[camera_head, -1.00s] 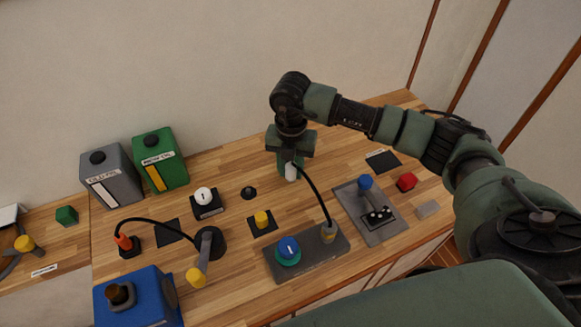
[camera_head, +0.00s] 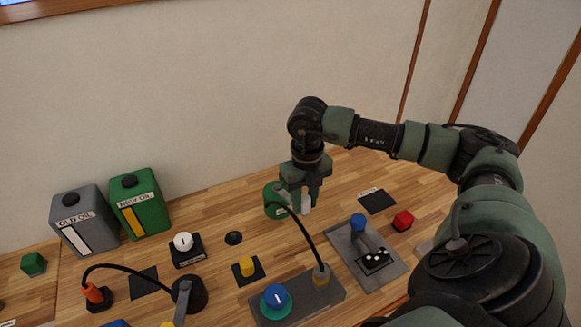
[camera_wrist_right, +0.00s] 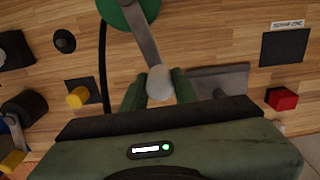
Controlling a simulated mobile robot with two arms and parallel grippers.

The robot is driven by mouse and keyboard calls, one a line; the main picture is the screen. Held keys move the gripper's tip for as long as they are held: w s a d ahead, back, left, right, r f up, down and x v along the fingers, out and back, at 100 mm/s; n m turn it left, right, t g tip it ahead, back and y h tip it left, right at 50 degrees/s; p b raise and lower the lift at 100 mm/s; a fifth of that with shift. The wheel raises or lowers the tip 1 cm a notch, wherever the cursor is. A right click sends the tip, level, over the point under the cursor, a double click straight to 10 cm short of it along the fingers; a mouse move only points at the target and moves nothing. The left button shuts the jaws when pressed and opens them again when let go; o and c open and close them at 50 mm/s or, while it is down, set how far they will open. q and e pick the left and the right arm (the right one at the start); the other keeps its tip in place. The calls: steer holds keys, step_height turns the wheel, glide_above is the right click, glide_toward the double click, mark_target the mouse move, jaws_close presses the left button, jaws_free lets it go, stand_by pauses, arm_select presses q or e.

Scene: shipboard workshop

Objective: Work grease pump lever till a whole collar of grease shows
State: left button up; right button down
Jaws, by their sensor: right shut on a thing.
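The grease pump is a green drum (camera_head: 276,202) on the bench with a grey lever (camera_wrist_right: 143,38) that ends in a white knob (camera_wrist_right: 159,82). My right gripper (camera_wrist_right: 160,90) is shut on the knob, one finger on each side; the knob also shows in the head view (camera_head: 306,203). A black hose (camera_head: 300,232) runs from the pump to a brass-coloured fitting (camera_head: 321,277) on a grey plate (camera_head: 312,291). A blue knob (camera_head: 276,296) with a teal ring under it stands on that plate. I cannot make out a grease collar. My left gripper is not in view.
Old oil (camera_head: 82,219) and new oil (camera_head: 140,203) cans stand at the back left. A white-topped knob (camera_head: 183,241), a yellow block (camera_head: 246,266), a blue-knobbed lever plate (camera_head: 385,270) and a red block (camera_head: 403,221) stand around. Bare wood lies behind the pump.

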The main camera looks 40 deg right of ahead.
steer(key=shift+d+n+b, duration=0.55)
steer(key=shift+d+n, duration=0.3)
steer(key=shift+n, duration=0.05)
steer(key=shift+w, duration=0.1)
steer(key=c, duration=1.1)
jaws_free()
step_height(320, 180, up, 8)
steer(key=b, duration=0.1)
